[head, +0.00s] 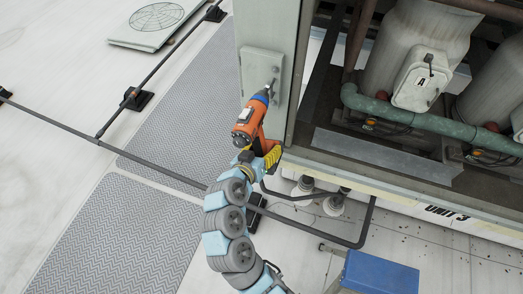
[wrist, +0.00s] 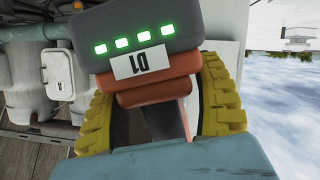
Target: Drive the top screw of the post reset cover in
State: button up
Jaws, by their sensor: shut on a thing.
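The post reset cover (head: 257,64) is a pale grey plate on the grey-green post (head: 262,25) in the head view. My gripper (head: 264,148) is shut on an orange and dark driver (head: 246,128) just below the cover. The driver's nose, with a blue band, points up and right at the cover's middle-right part. I cannot tell whether its tip touches a screw; the screws are too small or hidden. In the wrist view, yellow finger pads flank the driver's handle (wrist: 160,98). Its dark end shows several green lights and a "D1" label.
A cooler housing with grey tanks, green pipe (head: 430,120) and a lidded box marked A (head: 412,84) stands right of the post. Dark pipes (head: 150,85) cross the roof at left. A blue box (head: 380,272) sits at lower right. Grey walkway mats (head: 120,235) lie clear.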

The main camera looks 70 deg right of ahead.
jog(key=shift+w+d+r+p, duration=0.15)
jog(key=shift+d+p, duration=0.2)
jog(key=shift+d, duration=0.6)
jog(key=shift+s+d+r+p, duration=0.1)
jog(key=shift+d+p, duration=0.25)
jog(key=shift+d, duration=0.6)
jog(key=shift+b, duration=0.35)
dwell(0.3)
jog(key=shift+w+d+r, duration=0.1)
jog(key=shift+d, duration=1.05)
dwell(2.0)
jog(key=shift+b, duration=0.65)
jog(key=shift+d, duration=0.1)
jog(key=c, duration=0.3)
